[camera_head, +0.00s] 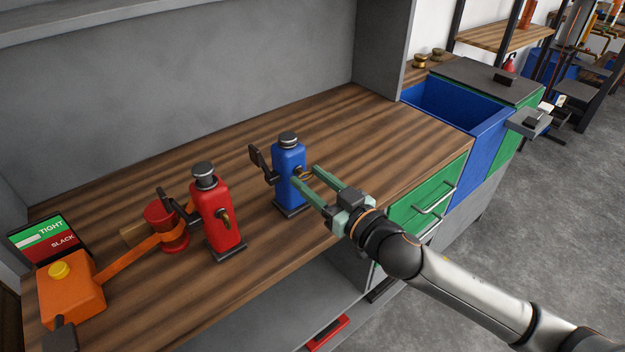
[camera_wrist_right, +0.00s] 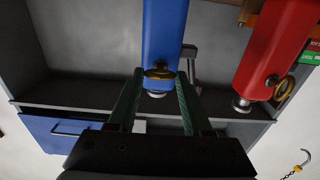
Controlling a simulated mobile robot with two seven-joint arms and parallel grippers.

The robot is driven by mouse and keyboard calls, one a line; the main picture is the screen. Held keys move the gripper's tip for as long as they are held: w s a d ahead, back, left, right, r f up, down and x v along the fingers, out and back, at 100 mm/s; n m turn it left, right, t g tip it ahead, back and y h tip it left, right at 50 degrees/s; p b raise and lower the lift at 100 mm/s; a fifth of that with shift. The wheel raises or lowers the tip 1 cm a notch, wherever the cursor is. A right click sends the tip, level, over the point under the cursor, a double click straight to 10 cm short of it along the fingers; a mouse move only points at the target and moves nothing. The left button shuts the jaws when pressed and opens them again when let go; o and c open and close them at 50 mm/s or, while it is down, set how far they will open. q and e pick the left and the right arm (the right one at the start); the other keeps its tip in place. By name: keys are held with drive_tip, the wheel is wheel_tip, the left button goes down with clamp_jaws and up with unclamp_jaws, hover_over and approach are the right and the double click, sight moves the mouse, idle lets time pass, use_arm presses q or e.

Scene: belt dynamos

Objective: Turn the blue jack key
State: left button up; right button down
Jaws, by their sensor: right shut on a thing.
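The blue jack (camera_head: 288,165) stands upright on the wooden bench, with a dark cap on top and a dark bracket at its left. Its brass key (camera_head: 307,175) sticks out on the side facing my right arm. My right gripper (camera_head: 305,172) reaches in from the right, its two green fingers on either side of the key and shut on it. In the right wrist view the blue jack (camera_wrist_right: 163,30) appears upside down, and the brass key (camera_wrist_right: 158,73) lies between the fingertips. My left gripper is not in view.
A red jack (camera_head: 215,210) with its own brass key stands left of the blue one. An orange belt (camera_head: 140,250) runs from an orange dynamo (camera_head: 72,300) past a red drum (camera_head: 168,228). A TIGHT/SLACK sign (camera_head: 45,238) stands behind. The bench right of the blue jack is clear.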

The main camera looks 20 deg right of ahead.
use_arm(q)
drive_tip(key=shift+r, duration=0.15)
use_arm(e)
drive_tip(key=shift+n+p, duration=0.55)
drive_tip(key=shift+n, duration=0.35)
drive_tip(key=n+p, duration=0.1)
drive_tip(key=n, duration=0.1)
drive_tip(key=shift+n, duration=0.3)
drive_tip(key=n+p, duration=0.1)
drive_tip(key=n, duration=0.1)
drive_tip(key=shift+n, duration=0.4)
drive_tip(key=n+p, duration=0.2)
drive_tip(key=n, duration=0.3)
drive_tip(key=shift+a, duration=0.1)
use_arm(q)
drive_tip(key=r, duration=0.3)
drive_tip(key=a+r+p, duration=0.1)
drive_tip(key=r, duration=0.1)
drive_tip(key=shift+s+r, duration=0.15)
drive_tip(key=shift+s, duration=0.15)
use_arm(e)
drive_tip(key=n, duration=0.5)
drive_tip(key=shift+f+n, duration=0.15)
drive_tip(key=shift+n, duration=0.25)
drive_tip(key=shift+c, duration=1.6)
unclamp_jaws()
